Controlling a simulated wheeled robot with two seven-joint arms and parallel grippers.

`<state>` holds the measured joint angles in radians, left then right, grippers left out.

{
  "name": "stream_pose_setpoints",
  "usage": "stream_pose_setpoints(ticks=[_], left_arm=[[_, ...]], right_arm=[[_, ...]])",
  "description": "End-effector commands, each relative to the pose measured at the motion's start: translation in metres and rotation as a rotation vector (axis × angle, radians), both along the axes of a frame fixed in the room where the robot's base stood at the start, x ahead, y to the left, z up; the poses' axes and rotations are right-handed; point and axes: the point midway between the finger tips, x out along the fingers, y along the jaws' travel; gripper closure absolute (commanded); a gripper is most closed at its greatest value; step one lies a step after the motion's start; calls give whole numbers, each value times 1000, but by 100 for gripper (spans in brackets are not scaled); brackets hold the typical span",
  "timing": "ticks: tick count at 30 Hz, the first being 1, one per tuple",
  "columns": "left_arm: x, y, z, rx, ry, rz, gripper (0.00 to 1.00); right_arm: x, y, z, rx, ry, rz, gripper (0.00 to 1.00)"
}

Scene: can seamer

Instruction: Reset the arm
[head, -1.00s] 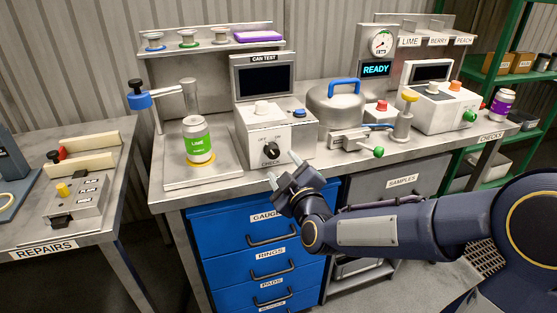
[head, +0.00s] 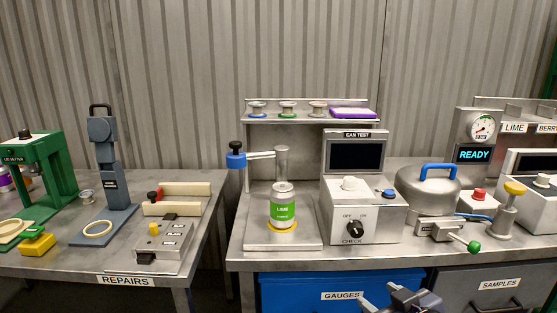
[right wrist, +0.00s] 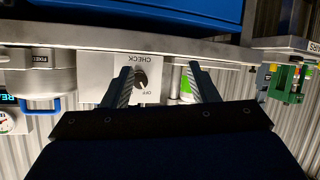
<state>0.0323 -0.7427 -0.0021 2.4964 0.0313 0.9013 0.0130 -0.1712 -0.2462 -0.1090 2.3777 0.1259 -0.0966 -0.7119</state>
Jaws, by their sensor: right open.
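My right gripper (head: 378,294) is at the bottom edge of the head view, below and in front of the CAN TEST machine (head: 362,190); the picture cuts off most of the arm. In the right wrist view, which is upside down, its two fingers (right wrist: 163,85) are spread apart with nothing between them. The black CHECK knob (head: 355,228), marked OFF and ON, is on the machine's front, apart from the gripper. The knob also shows between the fingers in the right wrist view (right wrist: 141,77). My left gripper is not in view.
A lime can (head: 283,208) stands on a yellow ring left of the machine. A pot-like lid with a blue handle (head: 437,171) and a green-tipped lever (head: 474,246) are to the right. Blue drawers (head: 300,286) are below. The REPAIRS table (head: 60,272) is at the left.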

Motion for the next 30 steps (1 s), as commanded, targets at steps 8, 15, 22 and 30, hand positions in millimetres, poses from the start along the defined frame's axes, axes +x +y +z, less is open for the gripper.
stream_pose_setpoints(ticks=[8,15,22,30], left_arm=[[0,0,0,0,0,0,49],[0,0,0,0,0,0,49],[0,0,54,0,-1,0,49],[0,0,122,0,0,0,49]], right_arm=[[-109,0,-35,306,435,-93,46],[-182,0,-58,429,708,-237,46],[-191,1,-8,443,752,-261,46],[-191,1,60,443,751,-259,46]])
